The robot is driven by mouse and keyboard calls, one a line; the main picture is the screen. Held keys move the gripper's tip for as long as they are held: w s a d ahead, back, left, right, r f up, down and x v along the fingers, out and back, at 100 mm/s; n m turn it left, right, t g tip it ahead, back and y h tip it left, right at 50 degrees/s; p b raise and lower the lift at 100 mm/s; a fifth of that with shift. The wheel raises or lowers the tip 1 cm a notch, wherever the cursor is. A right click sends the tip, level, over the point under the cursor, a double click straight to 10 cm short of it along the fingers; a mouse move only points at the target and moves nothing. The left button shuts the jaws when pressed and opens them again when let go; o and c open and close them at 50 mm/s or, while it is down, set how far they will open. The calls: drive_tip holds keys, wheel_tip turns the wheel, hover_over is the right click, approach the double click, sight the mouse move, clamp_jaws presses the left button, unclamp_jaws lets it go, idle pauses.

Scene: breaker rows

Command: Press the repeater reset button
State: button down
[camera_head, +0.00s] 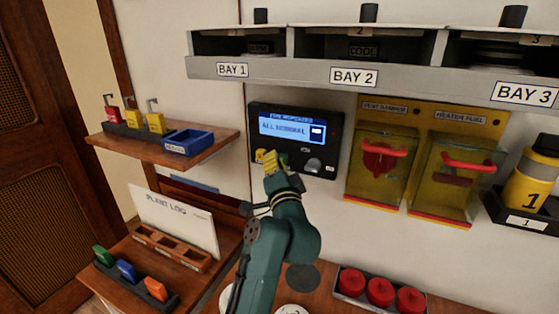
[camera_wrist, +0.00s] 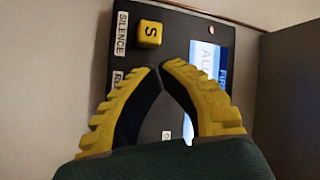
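The fire repeater panel (camera_head: 293,133) is a black box on the wall; its blue screen (camera_head: 290,127) reads "ALL NORMAL". In the wrist view a yellow button marked S (camera_wrist: 149,33) sits beside a SILENCE label (camera_wrist: 121,34). Below it is a second label starting with R (camera_wrist: 118,76), partly covered by my left finger; the button beside that label is hidden behind my fingers. My gripper (camera_head: 270,157) is in front of the panel's lower left part. In the wrist view its yellow fingertips (camera_wrist: 159,68) meet, with nothing seen between them. I cannot tell whether they touch the panel.
A grey knob (camera_head: 313,165) is on the panel's lower right. Two yellow covered boxes with red handles (camera_head: 382,148) (camera_head: 468,162) are right of the panel. A shelf (camera_head: 205,157) with padlocks and a blue tray is to the left. Red round buttons (camera_head: 380,291) stand below.

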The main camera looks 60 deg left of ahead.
drive_tip(key=s+d+p, duration=0.1)
drive_tip(key=s+d, duration=0.2)
drive_tip(key=s, duration=0.1)
drive_tip(key=shift+s+d+p, duration=0.35)
drive_tip(key=shift+d+p, duration=0.05)
idle(0.9)
drive_tip(key=w+d+r+m+t+h+p, duration=0.1)
drive_tip(key=w+d+r+t+h+p, duration=0.3)
drive_tip(key=d, duration=0.6)
drive_tip(key=w+d+r+m+t+p, duration=0.1)
drive_tip(key=w+d+r+m+t, duration=0.15)
drive_tip(key=w+d, duration=0.55)
drive_tip(key=w+d+r+m+t+h+p, duration=0.1)
drive_tip(key=w+d+r+t+h+p, duration=0.2)
drive_tip(key=d, duration=0.8)
drive_tip(key=s+d+r+t+h+p, duration=0.1)
drive_tip(key=s+d+r+t+h, duration=0.2)
drive_tip(key=d, duration=0.7)
drive_tip(key=s+d+r+t+h+p, duration=0.1)
drive_tip(key=s+d+r+t+h, duration=0.2)
drive_tip(key=d, duration=0.6)
drive_tip(key=s+d+r+n+t+h, duration=0.1)
drive_tip(key=s+d+r+h, duration=0.3)
drive_tip(key=s+d+h, duration=0.2)
drive_tip(key=shift+s+d+h, duration=0.35)
drive_tip(key=shift+d+h, duration=0.35)
drive_tip(key=shift+d, duration=0.15)
